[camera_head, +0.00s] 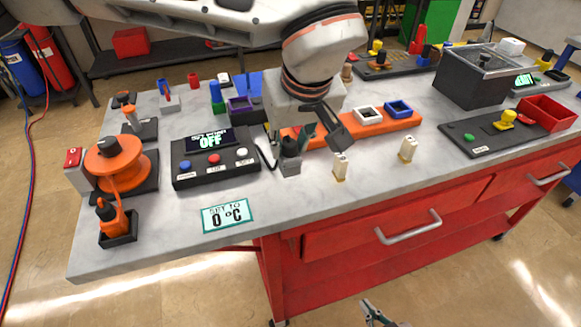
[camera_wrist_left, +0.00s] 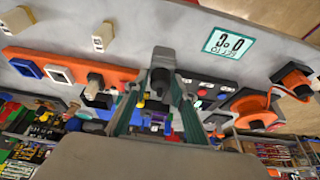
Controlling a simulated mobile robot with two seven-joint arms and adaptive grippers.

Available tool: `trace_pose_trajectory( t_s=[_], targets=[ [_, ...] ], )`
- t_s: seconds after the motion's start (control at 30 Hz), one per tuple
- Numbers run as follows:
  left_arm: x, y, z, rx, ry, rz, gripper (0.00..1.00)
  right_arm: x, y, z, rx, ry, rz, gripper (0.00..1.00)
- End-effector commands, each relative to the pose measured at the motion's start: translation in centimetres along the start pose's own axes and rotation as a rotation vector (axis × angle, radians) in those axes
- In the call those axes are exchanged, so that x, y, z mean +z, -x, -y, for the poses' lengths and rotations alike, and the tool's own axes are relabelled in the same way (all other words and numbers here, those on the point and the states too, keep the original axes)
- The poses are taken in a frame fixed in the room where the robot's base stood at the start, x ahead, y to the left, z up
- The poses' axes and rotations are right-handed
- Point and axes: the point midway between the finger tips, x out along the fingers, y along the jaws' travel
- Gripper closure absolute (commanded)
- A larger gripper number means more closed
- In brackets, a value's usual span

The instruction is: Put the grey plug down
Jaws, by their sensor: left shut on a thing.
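My left gripper (camera_head: 286,150) points down over the middle of the bench, between the black control box and the orange strip. It is shut on the grey plug (camera_head: 290,168), a small grey block at its fingertips with a dark part above it. In the left wrist view the plug (camera_wrist_left: 163,58) shows between the fingers. It is at or just above the bench top; whether it touches cannot be told. My right gripper (camera_head: 375,313) shows only partly at the bottom edge, low in front of the bench and away from the plug; its finger gap is unclear.
The orange strip (camera_head: 377,125) with white and blue sockets lies to the right. Two cream blocks (camera_head: 340,166) (camera_head: 408,148) stand in front of it. The control box (camera_head: 215,160) reads OFF. A "0 °C" card (camera_head: 228,215) lies front left. Bare bench (camera_head: 295,198) lies in front of the plug.

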Motion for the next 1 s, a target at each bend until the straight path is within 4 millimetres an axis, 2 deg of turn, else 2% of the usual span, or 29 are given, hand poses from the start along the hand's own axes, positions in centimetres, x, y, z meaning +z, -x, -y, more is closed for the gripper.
trace_pose_trajectory(
  t_s=[0.1, 0.33, 0.6, 0.97, 1.0],
  targets=[
    [0.7, -1.5, 0.0, -0.001, 0.000, 0.001, 0.97, -0.1, 0.0, -0.1, 0.002, 0.002, -0.003, 1.00],
    [1.2, -2.8, 0.0, -0.001, 0.000, 0.001, 0.97, -0.1, -0.1, -0.1, 0.003, 0.004, -0.003, 1.00],
    [2.5, -6.0, 0.0, 0.000, 0.000, 0.001, 0.97, 0.2, -0.2, -0.2, 0.003, 0.006, 0.000, 1.00],
    [2.6, -6.3, 0.0, 0.000, 0.000, -0.001, 0.97, 0.2, -0.3, -0.2, 0.004, 0.007, -0.001, 1.00],
    [2.6, -6.3, 0.0, 0.000, 0.000, -0.001, 0.72, 0.2, -0.3, -0.2, 0.005, 0.007, -0.001, 1.00]
  ],
)
